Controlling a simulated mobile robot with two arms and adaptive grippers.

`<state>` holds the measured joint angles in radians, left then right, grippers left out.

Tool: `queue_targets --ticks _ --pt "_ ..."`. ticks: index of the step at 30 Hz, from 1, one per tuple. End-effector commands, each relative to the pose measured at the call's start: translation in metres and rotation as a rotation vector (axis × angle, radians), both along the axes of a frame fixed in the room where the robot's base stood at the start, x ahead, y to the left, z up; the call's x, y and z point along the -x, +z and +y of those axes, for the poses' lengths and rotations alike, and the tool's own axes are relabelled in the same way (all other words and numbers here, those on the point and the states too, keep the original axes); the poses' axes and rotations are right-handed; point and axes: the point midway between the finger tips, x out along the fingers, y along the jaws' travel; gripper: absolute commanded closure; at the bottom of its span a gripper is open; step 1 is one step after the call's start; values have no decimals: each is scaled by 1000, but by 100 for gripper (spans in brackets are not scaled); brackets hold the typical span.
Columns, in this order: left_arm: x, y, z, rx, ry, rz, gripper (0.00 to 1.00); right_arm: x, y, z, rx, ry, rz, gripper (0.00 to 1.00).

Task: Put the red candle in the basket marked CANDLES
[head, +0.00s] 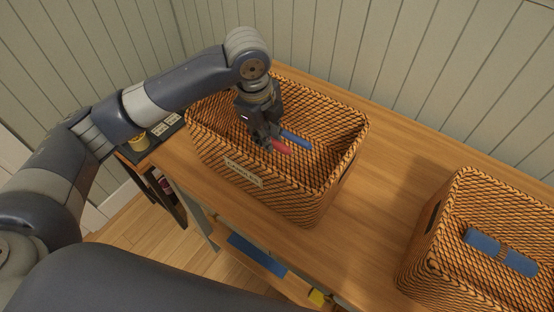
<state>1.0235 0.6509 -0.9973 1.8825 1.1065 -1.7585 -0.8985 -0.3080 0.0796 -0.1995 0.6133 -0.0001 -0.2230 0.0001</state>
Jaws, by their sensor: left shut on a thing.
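The red candle (281,147) is in my left gripper (268,142), which is shut on it. The gripper points down inside the rattan basket (318,205) near the middle of the table. The candle's far end sticks out to the right of the fingers; the rest is hidden by them. I cannot tell whether the candle touches the basket floor. The basket has a pale label (243,173) on its front, too small to read surely. A blue stick-like thing (296,139) lies in the basket, just beyond the candle. My right gripper is not in view.
A second rattan basket (431,244) stands at the right, holding a blue thing with a brown band (503,252). Bare wooden tabletop (382,190) lies between the baskets. A dark tray (165,134) with small cards and a yellow thing is at the left. A panelled wall stands behind.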

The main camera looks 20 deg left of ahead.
Motion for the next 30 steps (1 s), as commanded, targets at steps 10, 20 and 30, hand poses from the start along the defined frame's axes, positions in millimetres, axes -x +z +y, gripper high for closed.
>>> queue_targets --ticks 10,20,30 --pt "1 -56 1 -1 0 3 100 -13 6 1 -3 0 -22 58" --pt "1 -90 0 0 0 4 100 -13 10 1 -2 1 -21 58" --pt "1 -101 0 0 -1 -1 100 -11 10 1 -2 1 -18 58"
